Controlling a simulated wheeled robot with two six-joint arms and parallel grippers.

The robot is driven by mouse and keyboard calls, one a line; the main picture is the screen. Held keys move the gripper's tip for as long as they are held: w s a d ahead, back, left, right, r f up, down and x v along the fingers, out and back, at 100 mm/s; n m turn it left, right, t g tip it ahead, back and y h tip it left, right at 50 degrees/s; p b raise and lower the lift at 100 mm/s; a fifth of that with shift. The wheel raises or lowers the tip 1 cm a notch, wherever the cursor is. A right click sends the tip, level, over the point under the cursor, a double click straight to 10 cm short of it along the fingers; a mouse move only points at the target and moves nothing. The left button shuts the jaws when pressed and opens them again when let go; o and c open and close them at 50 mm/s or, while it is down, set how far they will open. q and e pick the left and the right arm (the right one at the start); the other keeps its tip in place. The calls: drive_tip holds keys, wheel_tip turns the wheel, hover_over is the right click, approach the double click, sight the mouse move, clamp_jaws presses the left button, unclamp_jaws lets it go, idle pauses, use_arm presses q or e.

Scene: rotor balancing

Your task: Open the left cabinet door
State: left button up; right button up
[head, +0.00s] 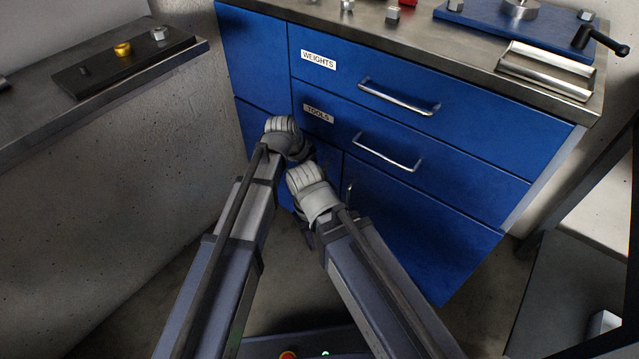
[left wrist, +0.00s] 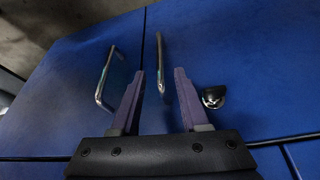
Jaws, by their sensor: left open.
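The blue left cabinet door (left wrist: 240,60) fills the right of the left wrist view, which looks upside down. Its metal bar handle (left wrist: 160,65) stands close to the seam, and a round metal lock (left wrist: 213,97) is beside it. My left gripper (left wrist: 159,72) is open, with its two purple fingers on either side of that handle in the picture; contact cannot be told. In the head view the left door (head: 326,158) is mostly hidden behind my arms.
The right door (head: 400,225) has its own handle (left wrist: 108,77), left of the seam in the left wrist view. Drawers marked WEIGHTS (head: 360,75) and TOOLS (head: 440,170) are shut above. A side bench (head: 90,115) stands at left. Both doors appear shut.

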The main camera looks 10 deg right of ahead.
use_arm(q)
drive_tip(key=b+x, duration=0.6)
drive_tip(key=x, duration=0.1)
drive_tip(key=shift+f, duration=0.25)
drive_tip(key=shift+r, duration=0.1)
clamp_jaws()
idle(1.1)
